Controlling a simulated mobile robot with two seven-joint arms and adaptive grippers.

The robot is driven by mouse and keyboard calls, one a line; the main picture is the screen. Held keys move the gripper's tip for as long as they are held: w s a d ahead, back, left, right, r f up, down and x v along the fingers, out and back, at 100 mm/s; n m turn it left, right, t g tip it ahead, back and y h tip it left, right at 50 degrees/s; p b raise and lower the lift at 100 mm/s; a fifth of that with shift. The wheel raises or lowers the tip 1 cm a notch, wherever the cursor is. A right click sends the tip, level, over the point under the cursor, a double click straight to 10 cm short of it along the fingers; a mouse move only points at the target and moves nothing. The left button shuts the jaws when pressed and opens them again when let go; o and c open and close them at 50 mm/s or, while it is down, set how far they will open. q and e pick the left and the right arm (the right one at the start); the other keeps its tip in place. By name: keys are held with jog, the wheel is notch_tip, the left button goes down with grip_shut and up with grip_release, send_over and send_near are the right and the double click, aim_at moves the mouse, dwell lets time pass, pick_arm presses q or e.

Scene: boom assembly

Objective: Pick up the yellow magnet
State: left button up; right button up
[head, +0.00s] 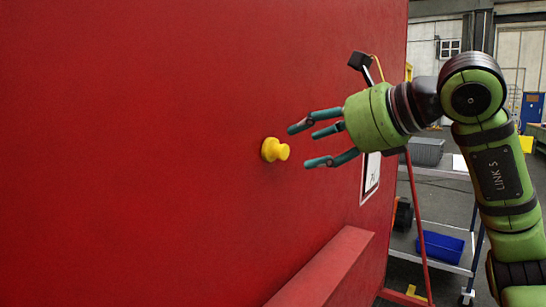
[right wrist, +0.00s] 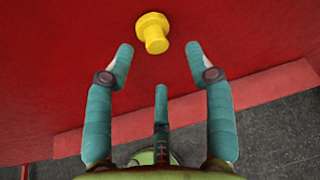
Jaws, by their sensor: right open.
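The yellow magnet (head: 275,150) is a small knob with a wide base, stuck on the large red wall (head: 150,150). In the right wrist view the magnet (right wrist: 154,33) shows above and between the fingertips. My right gripper (head: 313,142) has teal fingers spread open and comes in from the right of the magnet. The fingertips are close to the magnet but apart from it, with nothing between them. The right gripper also shows in the right wrist view (right wrist: 158,65). My left gripper is not in view.
A red ledge (head: 325,265) juts from the wall below the magnet. A cart with a blue bin (head: 441,247) and a grey crate (head: 426,151) stands at the right behind my arm. The wall around the magnet is clear.

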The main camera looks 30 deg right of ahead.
aim_at(285, 151)
jog(key=x, duration=0.5)
jog(key=shift+w+a+f+p, duration=0.15)
jog(key=shift+a+p, duration=0.1)
jog(key=shift+p, duration=0.1)
grip_shut()
